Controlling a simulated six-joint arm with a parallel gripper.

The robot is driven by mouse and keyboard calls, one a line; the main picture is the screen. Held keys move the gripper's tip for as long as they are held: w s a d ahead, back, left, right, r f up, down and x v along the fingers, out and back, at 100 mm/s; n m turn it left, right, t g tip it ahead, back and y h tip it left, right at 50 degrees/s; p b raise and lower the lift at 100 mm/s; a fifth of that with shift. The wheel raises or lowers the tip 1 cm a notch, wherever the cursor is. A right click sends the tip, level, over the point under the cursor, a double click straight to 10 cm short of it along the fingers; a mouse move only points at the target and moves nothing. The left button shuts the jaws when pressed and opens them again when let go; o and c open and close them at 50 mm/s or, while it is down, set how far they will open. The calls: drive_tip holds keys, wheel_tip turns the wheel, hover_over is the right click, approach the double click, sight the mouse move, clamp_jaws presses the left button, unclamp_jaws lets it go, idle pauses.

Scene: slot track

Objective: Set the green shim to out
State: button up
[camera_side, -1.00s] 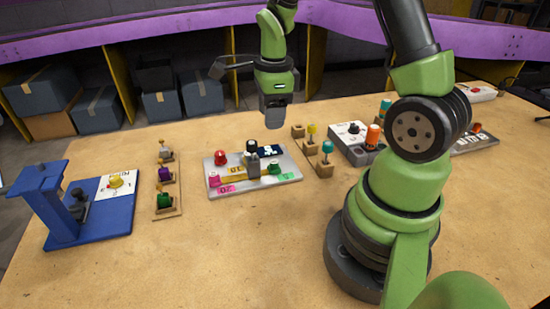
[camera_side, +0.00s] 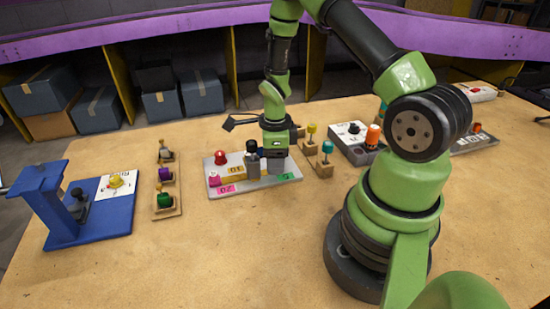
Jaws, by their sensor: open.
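The grey board (camera_side: 240,188) stands mid-table with coloured parts and number labels. My gripper (camera_side: 276,167) is low over its right part, jaws open and pointing down. The small green piece that stood on this part of the board, which I take for the green shim, is hidden behind the gripper. I cannot tell whether the jaws are around it or touch it. A green label (camera_side: 287,177) shows at the board's front right edge, just below the gripper.
A dark-topped grey post (camera_side: 252,160) stands close left of my gripper. A red button (camera_side: 220,158) and a pink knob (camera_side: 214,179) are further left. Wooden blocks with a teal knob (camera_side: 327,148) stand to the right. Bare table lies in front of the board.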

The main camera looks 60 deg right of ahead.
sight(292, 168)
drive_tip(key=shift+c, duration=0.5)
clamp_jaws()
drive_tip(key=shift+s+d, duration=1.6)
drive_tip(key=shift+d, duration=0.05)
drive_tip(key=shift+o, duration=0.5)
unclamp_jaws()
drive_tip(key=shift+r, duration=0.1)
wheel_tip(292, 168, up, 10)
